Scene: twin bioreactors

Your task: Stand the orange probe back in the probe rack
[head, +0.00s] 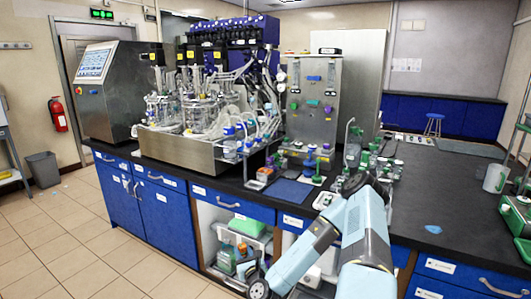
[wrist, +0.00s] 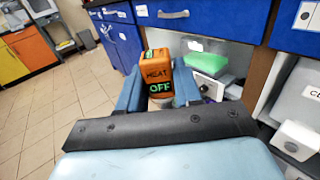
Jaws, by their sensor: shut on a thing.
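I cannot pick out the probe rack for certain among the small items on the bench.
The black bench top (head: 455,200) is crowded around the glass vessels (head: 200,112) and the steel panel (head: 313,85). A blue mat (head: 287,192) lies near the front edge. An open cabinet bay holds a green-topped box (head: 245,226).

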